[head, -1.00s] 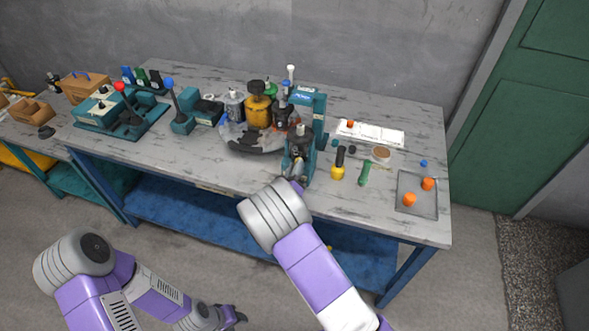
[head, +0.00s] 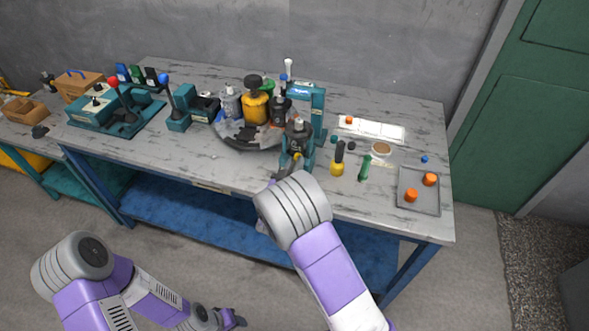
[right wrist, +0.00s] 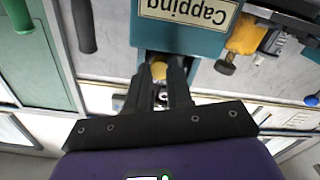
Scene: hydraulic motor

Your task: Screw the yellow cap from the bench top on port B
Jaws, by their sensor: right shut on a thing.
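The yellow cap (right wrist: 158,70) shows between the tips of my right gripper (right wrist: 160,84), which is shut on it, right at the teal capping station (right wrist: 178,42). In the head view, my right wrist hides most of that gripper. A dark hydraulic motor (head: 298,132) stands upright in the station (head: 319,115), with a little yellow low on its near side. Port B cannot be made out, so I cannot tell whether the cap touches it. My left gripper (head: 232,319) hangs low in front of the bench, away from the work; its jaw opening is unclear.
A round carrier (head: 243,141) with several parts stands left of the station. A yellow-handled tool (head: 338,162) and green tool (head: 365,168) lie close on its right. A grey tray (head: 420,206) holds two orange caps. The bench's front left (head: 180,155) is clear.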

